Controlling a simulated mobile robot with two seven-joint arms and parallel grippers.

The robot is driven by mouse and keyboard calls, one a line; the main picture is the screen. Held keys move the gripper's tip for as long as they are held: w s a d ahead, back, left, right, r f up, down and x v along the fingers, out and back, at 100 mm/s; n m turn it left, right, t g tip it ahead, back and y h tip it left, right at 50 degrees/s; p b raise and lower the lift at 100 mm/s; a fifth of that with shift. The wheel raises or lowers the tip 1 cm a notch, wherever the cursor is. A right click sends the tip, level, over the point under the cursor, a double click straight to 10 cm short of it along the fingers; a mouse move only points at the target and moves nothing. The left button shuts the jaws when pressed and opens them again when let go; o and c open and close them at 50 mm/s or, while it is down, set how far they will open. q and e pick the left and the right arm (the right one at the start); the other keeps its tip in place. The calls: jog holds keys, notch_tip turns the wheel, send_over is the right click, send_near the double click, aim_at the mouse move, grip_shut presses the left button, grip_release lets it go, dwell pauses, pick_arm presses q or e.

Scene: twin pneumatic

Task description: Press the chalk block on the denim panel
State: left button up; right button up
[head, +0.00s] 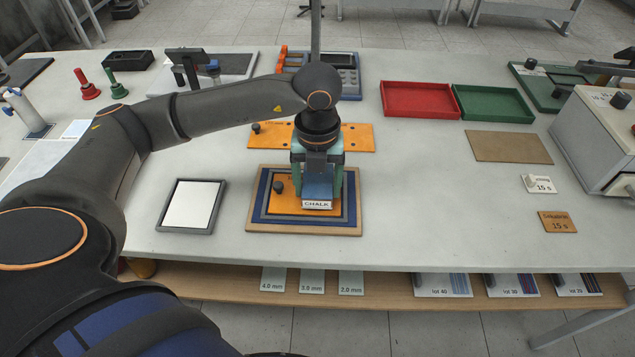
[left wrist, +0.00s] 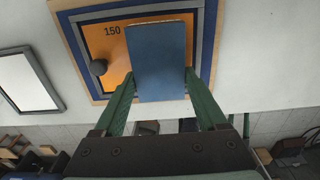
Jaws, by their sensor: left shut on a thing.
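My left gripper (head: 318,178) is shut on the chalk block (head: 318,205), a blue block with a white front label reading CHALK. In the left wrist view the block (left wrist: 158,60) sits between the green fingers. It is over the right part of an orange plate (head: 285,203) with a black knob, marked 150. The plate lies inside a dark frame on the blue denim panel (head: 262,197), which is on a wooden board (head: 252,215). I cannot tell whether the block touches the surface below. The block and gripper hide part of the plate. My right gripper is not in view.
A white pad in a grey frame (head: 190,205) lies left of the panel. Another orange plate (head: 358,137) lies behind it. Red (head: 420,99) and green (head: 493,102) trays stand at the back right. The table right of the panel is clear up to a timer (head: 539,184).

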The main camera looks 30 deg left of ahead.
pick_arm(q)
jog(key=shift+f+b, duration=0.45)
jog(key=shift+f, duration=0.05)
dwell(0.3)
dwell(0.7)
jog(key=shift+r+p, duration=0.9)
jog(key=shift+r, duration=0.35)
jog(key=shift+r, duration=0.1)
jog(key=shift+r+p, duration=1.55)
jog(key=shift+r, duration=0.65)
